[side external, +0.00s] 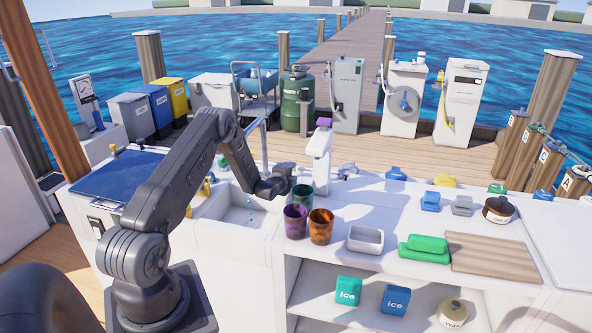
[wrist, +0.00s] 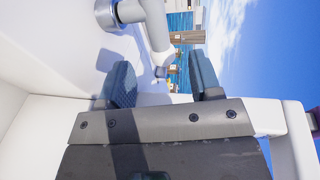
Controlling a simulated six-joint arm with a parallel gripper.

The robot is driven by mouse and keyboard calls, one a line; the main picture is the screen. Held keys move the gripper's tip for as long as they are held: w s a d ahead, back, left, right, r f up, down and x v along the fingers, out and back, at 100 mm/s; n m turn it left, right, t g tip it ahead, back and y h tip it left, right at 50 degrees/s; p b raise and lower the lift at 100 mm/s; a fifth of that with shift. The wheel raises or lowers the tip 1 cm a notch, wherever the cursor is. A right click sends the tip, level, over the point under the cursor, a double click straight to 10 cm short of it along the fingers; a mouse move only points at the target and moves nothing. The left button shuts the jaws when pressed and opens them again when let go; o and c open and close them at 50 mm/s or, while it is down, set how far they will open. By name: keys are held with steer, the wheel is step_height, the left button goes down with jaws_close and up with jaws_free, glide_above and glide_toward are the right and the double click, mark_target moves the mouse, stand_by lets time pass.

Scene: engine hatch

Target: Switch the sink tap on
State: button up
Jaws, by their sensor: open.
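The sink (side external: 225,215) is a white basin in the counter, partly hidden behind my arm. The tap (side external: 264,150) appears as a thin pale upright pipe behind the sink, with its lower part hidden by my arm. My gripper (side external: 286,180) is above the counter at the sink's right edge, close to the tap. In the wrist view, my gripper's (wrist: 163,78) two dark fingers are apart, with nothing held. A thick pale pipe, seemingly the tap (wrist: 150,25), rises from a grey ring, and a small grey end shows between the fingers. I cannot tell whether they touch.
A white column with a purple top (side external: 319,155) stands just right of my gripper. Green, purple and orange cups (side external: 321,227) stand close below it. A metal tray (side external: 365,240), a green sponge-like block (side external: 424,248) and a wooden board (side external: 493,254) lie further right.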

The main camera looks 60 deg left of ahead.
mark_target(295, 169)
steer(key=shift+x, duration=3)
steer(key=shift+c, duration=0.4)
jaws_close()
